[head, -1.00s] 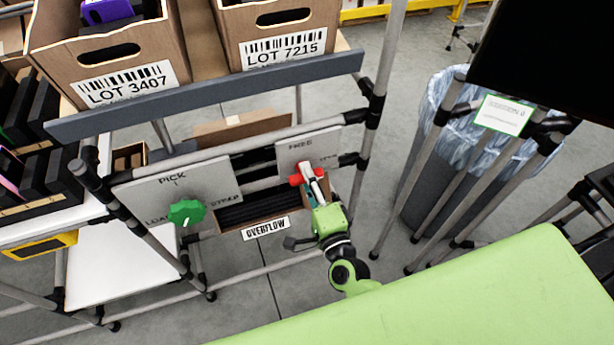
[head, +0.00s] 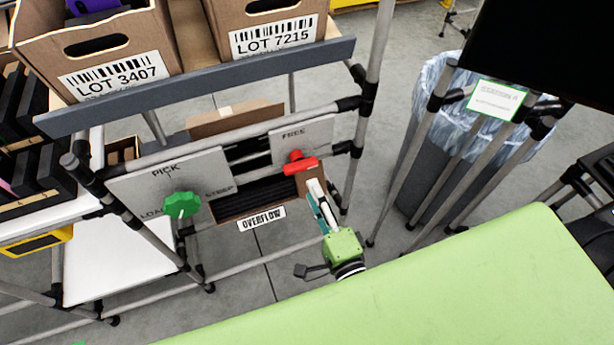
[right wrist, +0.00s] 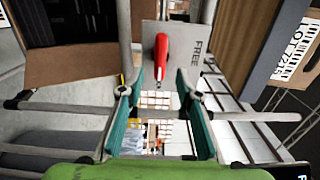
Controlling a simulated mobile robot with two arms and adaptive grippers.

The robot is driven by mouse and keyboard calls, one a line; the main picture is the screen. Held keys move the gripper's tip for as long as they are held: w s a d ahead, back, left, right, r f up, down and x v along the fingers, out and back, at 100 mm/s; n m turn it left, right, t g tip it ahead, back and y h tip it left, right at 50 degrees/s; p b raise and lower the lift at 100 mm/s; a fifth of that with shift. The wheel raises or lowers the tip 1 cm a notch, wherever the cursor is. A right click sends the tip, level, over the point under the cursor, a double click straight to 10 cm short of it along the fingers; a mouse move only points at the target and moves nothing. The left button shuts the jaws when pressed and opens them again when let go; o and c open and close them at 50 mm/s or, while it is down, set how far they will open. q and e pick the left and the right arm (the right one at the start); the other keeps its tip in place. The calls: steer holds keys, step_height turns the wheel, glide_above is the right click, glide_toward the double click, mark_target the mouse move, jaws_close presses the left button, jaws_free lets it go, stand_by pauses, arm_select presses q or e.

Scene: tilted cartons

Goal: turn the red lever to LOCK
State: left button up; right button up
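The red lever (head: 300,162) is mounted on a light grey plate (head: 318,132) marked FREE at its top. No LOCK mark is legible. In the right wrist view the lever (right wrist: 161,58) stands upright in the picture, with FREE to its right. My right gripper (head: 318,190) is just below and in front of the lever, apart from it. In the right wrist view the right gripper (right wrist: 160,102) has its fingers spread with nothing between them.
A green knob (head: 181,206) on a PICK plate (head: 150,180) is to the left. An OVERFLOW carton (head: 232,208) sits behind the rails. Cartons stand on the shelf above. A lined bin (head: 425,175) stands right, behind grey posts.

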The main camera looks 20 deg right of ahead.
steer(key=shift+s, duration=1.55)
steer(key=s+f+n+g+y, duration=0.1)
steer(key=s+f+n+g, duration=0.25)
steer(key=f, duration=0.65)
steer(key=s+f+n+g, duration=0.2)
steer(key=f+n, duration=0.3)
steer(key=f, duration=0.6)
steer(key=s+f+n+g+y, duration=0.1)
steer(key=s+f+n+g, duration=0.25)
steer(key=f, duration=0.65)
steer(key=s+d+f+n+g+h, duration=0.1)
steer(key=s+d+f+n+g, duration=0.3)
steer(key=s+f, duration=0.4)
steer(key=s+d+f+n+g+h, duration=0.1)
steer(key=s+d+f+n+g, duration=0.3)
steer(key=s+f, duration=0.4)
steer(key=s, duration=0.5)
steer(key=shift+s+h, duration=0.3)
steer(key=shift+s, duration=0.1)
